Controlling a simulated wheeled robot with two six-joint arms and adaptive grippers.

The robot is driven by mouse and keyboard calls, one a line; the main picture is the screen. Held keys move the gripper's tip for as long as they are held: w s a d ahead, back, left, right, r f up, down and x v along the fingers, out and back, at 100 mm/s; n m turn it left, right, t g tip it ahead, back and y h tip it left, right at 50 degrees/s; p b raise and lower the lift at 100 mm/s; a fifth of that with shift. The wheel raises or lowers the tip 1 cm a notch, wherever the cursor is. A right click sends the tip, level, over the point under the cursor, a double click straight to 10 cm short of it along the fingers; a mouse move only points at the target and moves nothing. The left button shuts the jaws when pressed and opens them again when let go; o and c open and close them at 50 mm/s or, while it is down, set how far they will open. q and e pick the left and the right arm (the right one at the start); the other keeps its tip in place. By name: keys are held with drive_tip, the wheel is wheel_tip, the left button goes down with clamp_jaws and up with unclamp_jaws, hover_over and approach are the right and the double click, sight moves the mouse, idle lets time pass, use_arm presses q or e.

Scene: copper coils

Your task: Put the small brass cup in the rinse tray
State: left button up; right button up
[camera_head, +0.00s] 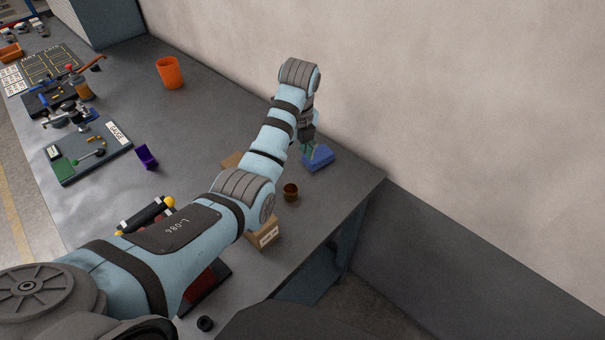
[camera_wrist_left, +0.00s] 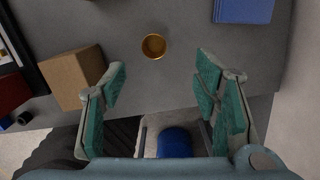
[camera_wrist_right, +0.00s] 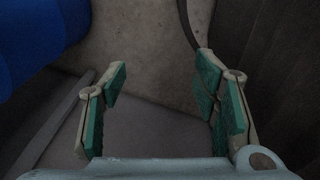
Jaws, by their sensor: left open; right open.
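The small brass cup (camera_head: 291,192) stands upright on the grey bench near its right end. In the left wrist view the cup (camera_wrist_left: 154,46) shows its round open mouth, ahead of the fingers and between their lines. My left gripper (camera_head: 308,147) hangs beyond the cup, close to a blue object (camera_head: 319,158); in its wrist view the gripper (camera_wrist_left: 163,88) is open and empty. My right gripper (camera_wrist_right: 160,85) is open and empty, with floor below it. I cannot tell for sure which thing is the rinse tray; a dark-edged tray with red inside (camera_head: 205,284) is partly hidden by my left arm.
A cardboard box (camera_head: 264,235) stands near the cup; it also shows in the left wrist view (camera_wrist_left: 76,77). A small black ring (camera_head: 205,323) lies near the front edge. An orange bucket (camera_head: 169,72) and a purple holder (camera_head: 146,157) stand farther left. The wall closes off the back.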

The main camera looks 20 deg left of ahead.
use_arm(q)
wheel_tip(320, 180, down, 2)
drive_tip(key=b, duration=0.1)
hover_over(291, 190)
drive_tip(key=s, duration=0.2)
drive_tip(key=f, duration=0.5)
drive_tip(key=shift+w+d+f, duration=0.15)
drive_tip(key=shift+d+f, duration=0.1)
drive_tip(key=shift+d, duration=0.15)
drive_tip(key=f, duration=0.2)
drive_tip(key=f+b, duration=0.1)
drive_tip(key=f, duration=0.3)
drive_tip(key=shift+w+f+b, duration=0.25)
drive_tip(key=shift+b, duration=0.1)
drive_tip(key=shift+s+r, duration=0.1)
drive_tip(key=shift+r, duration=0.1)
use_arm(e)
drive_tip(key=shift+s+f, duration=0.15)
drive_tip(key=shift+f, duration=0.5)
drive_tip(key=shift+s+f, duration=0.15)
drive_tip(key=shift+f, duration=0.45)
use_arm(q)
drive_tip(key=c, duration=1.2)
use_arm(e)
drive_tip(key=shift+s, duration=0.1)
